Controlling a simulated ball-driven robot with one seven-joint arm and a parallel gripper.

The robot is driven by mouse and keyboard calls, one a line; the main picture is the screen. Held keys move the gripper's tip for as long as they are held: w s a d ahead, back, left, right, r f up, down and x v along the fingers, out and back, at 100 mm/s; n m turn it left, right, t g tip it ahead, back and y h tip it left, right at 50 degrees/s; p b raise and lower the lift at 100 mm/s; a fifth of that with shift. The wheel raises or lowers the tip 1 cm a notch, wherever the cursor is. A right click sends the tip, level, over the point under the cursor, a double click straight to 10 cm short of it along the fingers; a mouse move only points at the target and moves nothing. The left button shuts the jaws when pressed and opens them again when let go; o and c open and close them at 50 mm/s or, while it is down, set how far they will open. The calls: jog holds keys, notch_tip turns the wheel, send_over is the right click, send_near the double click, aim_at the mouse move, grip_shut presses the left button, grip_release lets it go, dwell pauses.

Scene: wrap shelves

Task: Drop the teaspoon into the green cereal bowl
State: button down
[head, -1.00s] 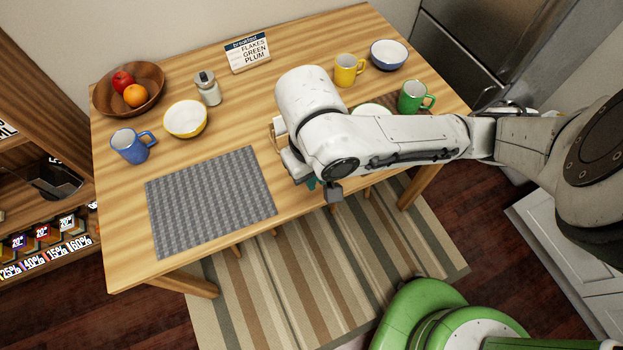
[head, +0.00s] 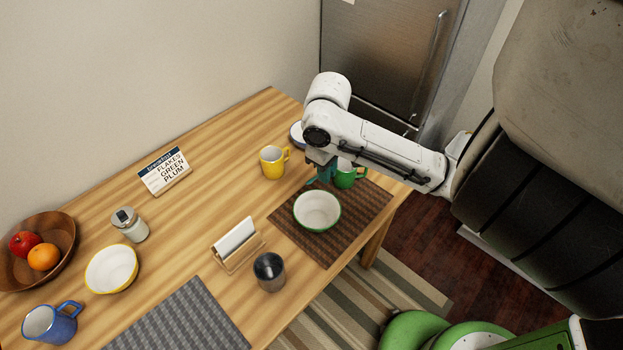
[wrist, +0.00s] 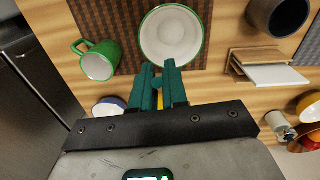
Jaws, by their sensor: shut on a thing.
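The green cereal bowl (head: 317,211), white inside with a green rim, stands upright on the brown placemat (head: 352,237). It also shows at the top of the wrist view (wrist: 171,38). My gripper (head: 321,179), with teal fingers, is above the table just behind the bowl, beside the green mug (head: 346,175). In the wrist view the fingers (wrist: 158,75) are close together with the bowl just ahead of their tips. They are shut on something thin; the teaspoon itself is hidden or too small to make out.
A yellow mug (head: 273,163) and a blue bowl (head: 297,134) stand near my gripper. A napkin holder (head: 237,245) and a dark grey cup (head: 269,272) are left of the brown placemat. A menu sign (head: 165,172), shaker (head: 130,225) and yellow bowl (head: 112,269) stand farther left.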

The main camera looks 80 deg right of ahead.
notch_tip(320, 180, down, 6)
jog(key=b, duration=0.5)
jog(key=c, duration=1.1)
grip_release()
jog(key=r, duration=0.3)
jog(key=r+p, duration=0.1)
jog(key=r, duration=0.3)
jog(key=r+p, duration=0.1)
jog(key=r, duration=0.3)
jog(key=shift+w+a, duration=0.1)
jog(key=shift+a, duration=0.15)
jog(key=shift+f, duration=0.1)
